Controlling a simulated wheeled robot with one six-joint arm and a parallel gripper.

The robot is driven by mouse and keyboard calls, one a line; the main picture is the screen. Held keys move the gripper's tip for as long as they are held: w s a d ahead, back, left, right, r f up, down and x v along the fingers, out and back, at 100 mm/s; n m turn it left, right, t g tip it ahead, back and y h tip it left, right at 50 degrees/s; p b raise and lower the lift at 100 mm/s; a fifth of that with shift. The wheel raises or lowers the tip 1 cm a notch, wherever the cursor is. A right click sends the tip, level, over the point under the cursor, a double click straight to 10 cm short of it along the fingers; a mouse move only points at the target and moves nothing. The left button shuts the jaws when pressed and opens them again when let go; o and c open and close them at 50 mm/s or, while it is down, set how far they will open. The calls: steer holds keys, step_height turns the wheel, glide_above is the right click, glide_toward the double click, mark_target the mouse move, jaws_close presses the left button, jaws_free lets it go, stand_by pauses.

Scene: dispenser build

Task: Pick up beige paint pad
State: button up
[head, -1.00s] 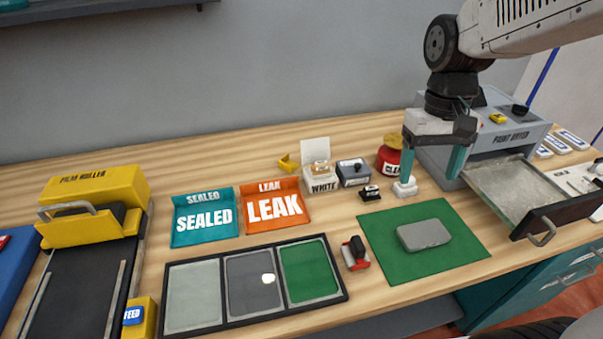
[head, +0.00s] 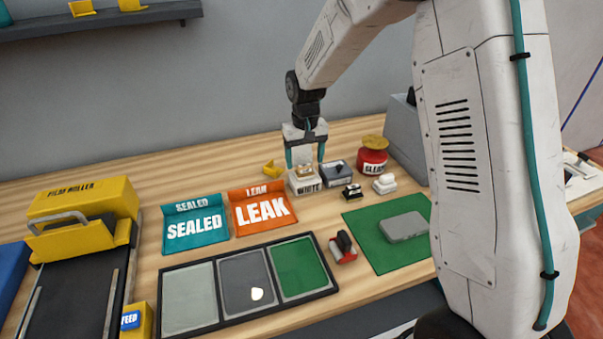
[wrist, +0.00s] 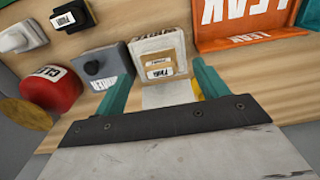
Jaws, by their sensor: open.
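The beige paint pad (head: 305,172) appears as a small beige block with a pale label on top of the white box (head: 304,188) marked WHITE. It also shows in the wrist view (wrist: 160,67), just beyond and between my fingers. My gripper (head: 305,166) is open above the white box, its teal fingers pointing down on either side of the pad. In the wrist view my gripper (wrist: 160,75) has nothing between its fingers. I cannot tell whether a finger touches the box.
A grey box (head: 335,173) with a dark knob stands close right of the white box. A red CLEAN pot (head: 372,160) is farther right. The orange LEAK tray (head: 262,207) is to the left, with a small yellow holder (head: 271,167) behind it. Two small stamps sit in front.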

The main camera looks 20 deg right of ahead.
mark_target(305, 167)
step_height(305, 167, down, 4)
steer(key=shift+d+f, duration=0.1)
steer(key=shift+f, duration=0.05)
steer(key=c, duration=1.1)
step_height(305, 167, up, 4)
steer(key=shift+f, duration=0.15)
steer(key=s+r, duration=0.1)
steer(key=s, duration=1.5)
steer(key=shift+r, duration=0.2)
steer(key=o, duration=0.4)
steer(key=shift+c, duration=1.2)
